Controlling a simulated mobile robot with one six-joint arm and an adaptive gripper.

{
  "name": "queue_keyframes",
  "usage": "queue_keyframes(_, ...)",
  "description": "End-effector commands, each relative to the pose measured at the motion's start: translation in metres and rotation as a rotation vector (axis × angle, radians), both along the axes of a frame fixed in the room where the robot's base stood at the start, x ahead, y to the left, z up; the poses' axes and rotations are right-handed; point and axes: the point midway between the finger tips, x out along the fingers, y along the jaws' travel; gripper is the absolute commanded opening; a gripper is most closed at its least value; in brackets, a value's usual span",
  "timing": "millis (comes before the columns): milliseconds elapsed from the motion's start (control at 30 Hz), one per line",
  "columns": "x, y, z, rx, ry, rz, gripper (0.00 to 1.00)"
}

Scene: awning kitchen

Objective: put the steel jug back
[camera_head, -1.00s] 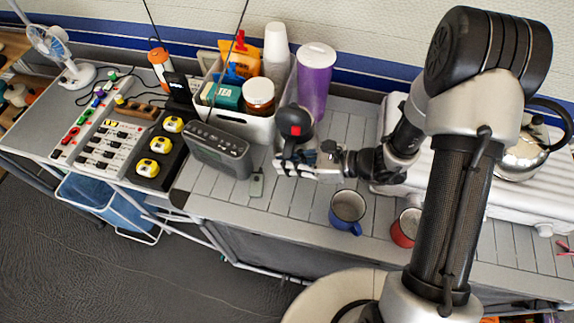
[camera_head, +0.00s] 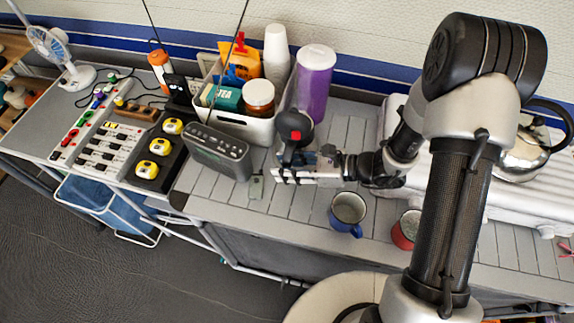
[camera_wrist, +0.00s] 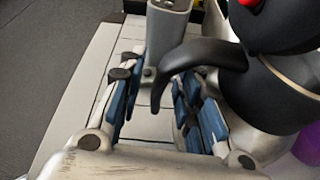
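The steel jug has a black top with a red button (camera_head: 295,125) and stands on the slatted counter in front of the white caddy. My gripper hides most of its body in the head view. In the wrist view its black top (camera_wrist: 275,90) is at the right, and its black handle (camera_wrist: 195,54) reaches left and down between my fingers. My gripper (camera_head: 288,172) is at the jug's near side. In the wrist view my gripper (camera_wrist: 155,95) is open, with blue-padded fingers either side of the handle and gaps showing.
A grey radio (camera_head: 217,150) stands close left of the jug. A purple-filled container (camera_head: 314,85) and the white caddy (camera_head: 245,127) are behind. A blue mug (camera_head: 348,210) and a red mug (camera_head: 406,230) stand in front right. A kettle (camera_head: 522,155) is at the right.

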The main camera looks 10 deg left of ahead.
Motion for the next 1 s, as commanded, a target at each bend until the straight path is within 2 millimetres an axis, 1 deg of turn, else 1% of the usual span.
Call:
queue_keyframes(133, 0.000, 0.000, 0.004, 0.000, 0.000, 0.000, 0.31)
queue_keyframes(233, 0.001, -0.011, 0.008, 0.000, 0.000, -0.005, 0.31)
queue_keyframes(367, -0.001, -0.035, 0.019, 0.000, -0.001, -0.007, 0.31)
queue_keyframes(600, -0.005, -0.083, 0.038, -0.001, -0.002, -0.006, 0.31)
queue_keyframes(700, -0.006, -0.097, 0.043, -0.001, -0.001, -0.004, 0.31)
queue_keyframes(833, -0.008, -0.108, 0.046, 0.001, -0.001, -0.002, 0.31)
queue_keyframes(1000, -0.008, -0.112, 0.047, 0.000, 0.000, 0.000, 0.31)
